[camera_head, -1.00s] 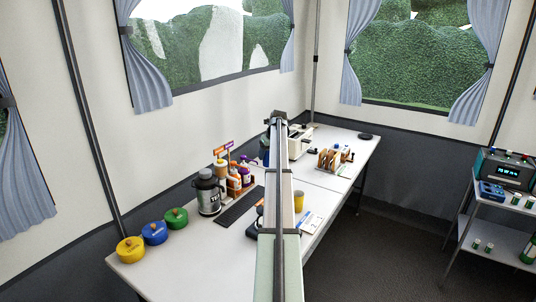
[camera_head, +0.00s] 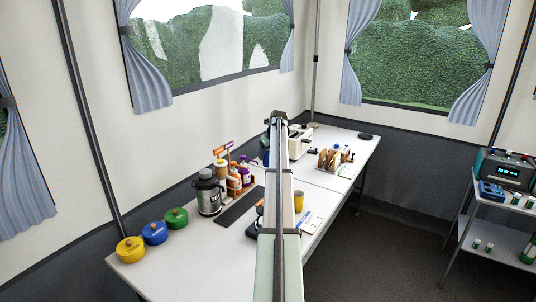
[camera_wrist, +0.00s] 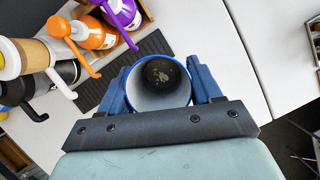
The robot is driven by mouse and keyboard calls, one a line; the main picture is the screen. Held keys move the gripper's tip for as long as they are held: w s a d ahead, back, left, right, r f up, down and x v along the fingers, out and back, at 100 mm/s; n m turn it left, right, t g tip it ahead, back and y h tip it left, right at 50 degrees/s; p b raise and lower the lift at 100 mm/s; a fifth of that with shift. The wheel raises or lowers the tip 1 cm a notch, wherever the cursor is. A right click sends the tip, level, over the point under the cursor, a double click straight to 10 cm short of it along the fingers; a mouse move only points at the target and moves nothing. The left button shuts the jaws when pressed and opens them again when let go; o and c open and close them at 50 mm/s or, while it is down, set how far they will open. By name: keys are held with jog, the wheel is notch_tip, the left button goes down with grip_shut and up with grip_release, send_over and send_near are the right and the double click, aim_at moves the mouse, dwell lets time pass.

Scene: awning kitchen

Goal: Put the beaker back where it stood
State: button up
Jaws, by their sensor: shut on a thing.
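The beaker (camera_wrist: 159,92) has a blue rim and a pale inside with a dark, speckled bottom; I look down into it in the wrist view. My gripper (camera_wrist: 160,88) is shut on it, with one blue finger on each side. Below the beaker in that view is the white table (camera_wrist: 220,50), with a dark ribbed mat (camera_wrist: 151,46) beside and partly behind it. The height of the beaker's base above the table cannot be told. In the head view my arm hides both gripper and beaker.
A caddy of pump bottles (camera_head: 238,178) and a steel flask (camera_head: 208,194) stand left of my arm. Yellow, blue and green pots (camera_head: 154,233) line the near left end. A yellow cup (camera_head: 299,200) and a rack (camera_head: 328,159) stand to the right.

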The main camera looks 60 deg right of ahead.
jog(key=shift+a, duration=0.1)
jog(key=shift+a, duration=0.3)
jog(key=s+a+f+n+y, duration=0.1)
jog(key=s+a+f+n, duration=0.15)
jog(key=s+a, duration=0.5)
jog(key=s+a+f+n+y, duration=0.15)
jog(key=s+a+f, duration=0.3)
jog(key=s, duration=0.65)
jog(key=shift+h, duration=0.35)
jog(key=shift+a+f, duration=0.15)
jog(key=shift+f, duration=4.05)
jog(key=shift+f, duration=0.1)
jog(key=o, duration=1.2)
jog(key=v, duration=1.2)
jog(key=shift+s, duration=0.15)
